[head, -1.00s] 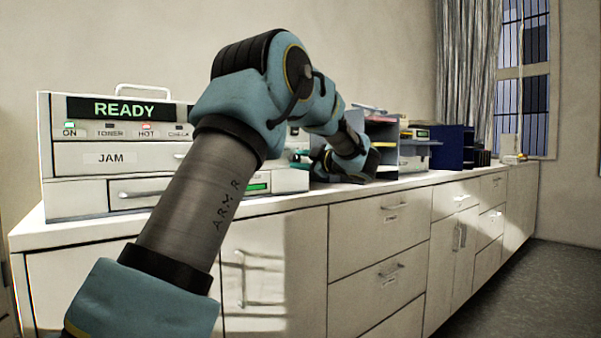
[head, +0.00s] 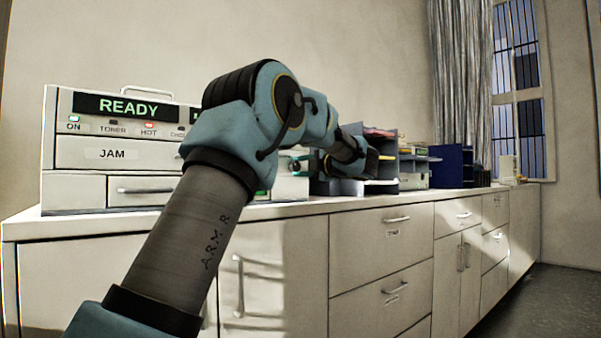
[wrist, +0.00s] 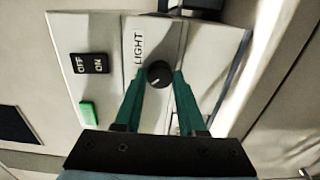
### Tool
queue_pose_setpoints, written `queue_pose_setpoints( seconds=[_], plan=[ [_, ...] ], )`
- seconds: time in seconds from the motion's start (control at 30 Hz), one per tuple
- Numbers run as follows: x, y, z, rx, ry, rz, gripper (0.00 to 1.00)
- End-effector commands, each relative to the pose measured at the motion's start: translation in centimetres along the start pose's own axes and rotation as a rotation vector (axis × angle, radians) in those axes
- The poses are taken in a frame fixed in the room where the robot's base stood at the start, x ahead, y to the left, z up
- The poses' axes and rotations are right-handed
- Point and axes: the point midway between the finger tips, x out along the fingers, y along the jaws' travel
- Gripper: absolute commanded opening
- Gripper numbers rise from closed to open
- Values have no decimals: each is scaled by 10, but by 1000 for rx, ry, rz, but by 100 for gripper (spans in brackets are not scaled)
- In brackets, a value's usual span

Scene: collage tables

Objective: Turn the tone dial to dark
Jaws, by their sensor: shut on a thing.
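The tone dial (wrist: 159,74) is a small round black knob with a pale pointer mark, on a white panel in the wrist view. A "LIGHT" label (wrist: 139,48) sits beside it; I cannot see a "dark" label. My gripper (wrist: 160,78) has its two teal fingers on either side of the dial and is shut on it. In the head view, the machine (head: 80,157) is a pale box with a green "READY" display, standing at the left of the counter. My arm hides the dial there, and only a bit of my gripper (head: 297,165) shows at the machine's right end.
In the wrist view, a black OFF/ON switch (wrist: 89,63) and a green button (wrist: 88,113) lie left of the dial. In the head view, a grey-blue shelf organizer (head: 384,155) stands close behind my wrist. A dark blue box (head: 453,166) stands farther along the counter (head: 400,190).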

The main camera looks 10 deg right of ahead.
Motion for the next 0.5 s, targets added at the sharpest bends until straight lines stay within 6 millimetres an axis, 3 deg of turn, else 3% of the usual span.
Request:
queue_pose_setpoints(
  seconds=[0.47, 0.5],
  plan=[
    [0, -1, 0, -12, 1, -3, 0],
    [0, -1, 0, -12, 1, -2, 44]
  ],
)
